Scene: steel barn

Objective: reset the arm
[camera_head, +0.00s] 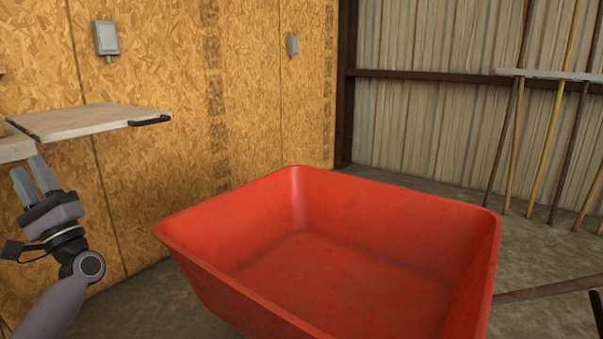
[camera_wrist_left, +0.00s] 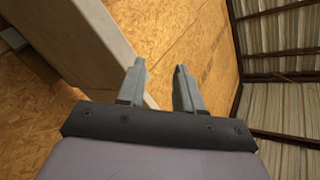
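My left gripper (camera_head: 34,178) is raised at the left of the head view, just below a shelf board, with its fingers pointing up. In the left wrist view my left gripper (camera_wrist_left: 160,75) shows its two fingers apart with nothing between them. A pale board edge (camera_wrist_left: 95,35) passes close to the left finger there; I cannot tell whether they touch. My right gripper is not in view.
A large empty red tub (camera_head: 330,245) fills the middle. A wooden shelf (camera_head: 85,120) with a black handle sticks out from the chipboard wall (camera_head: 160,60). Long-handled tools (camera_head: 540,150) lean on a rack at the right. Concrete floor shows around the tub.

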